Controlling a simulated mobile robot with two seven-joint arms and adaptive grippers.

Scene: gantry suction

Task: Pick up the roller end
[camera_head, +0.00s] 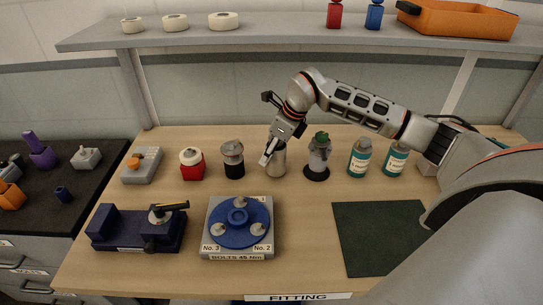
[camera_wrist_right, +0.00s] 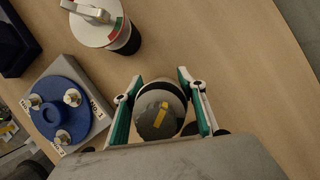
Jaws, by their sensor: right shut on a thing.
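A pale cylinder (camera_head: 277,163), the thing at my right gripper and seemingly the roller end, stands on the bench top among a row of bottles and pots. In the wrist view its round grey top (camera_wrist_right: 158,122) carries a yellow mark. My right gripper (camera_head: 268,152) comes down over it from the upper right. In the wrist view the fingers of the right gripper (camera_wrist_right: 160,100) lie on both sides of the cylinder and are shut on it. Its lower part is hidden in the wrist view. My left gripper is not in view.
A blue flange on a grey block (camera_head: 210,248) sits in front, with a dark blue vise (camera_head: 107,230) to its left. A black-and-grey knob pot (camera_head: 233,160) and a green-topped grey piece (camera_head: 319,158) flank the cylinder. A dark green mat (camera_head: 375,235) lies bare at right.

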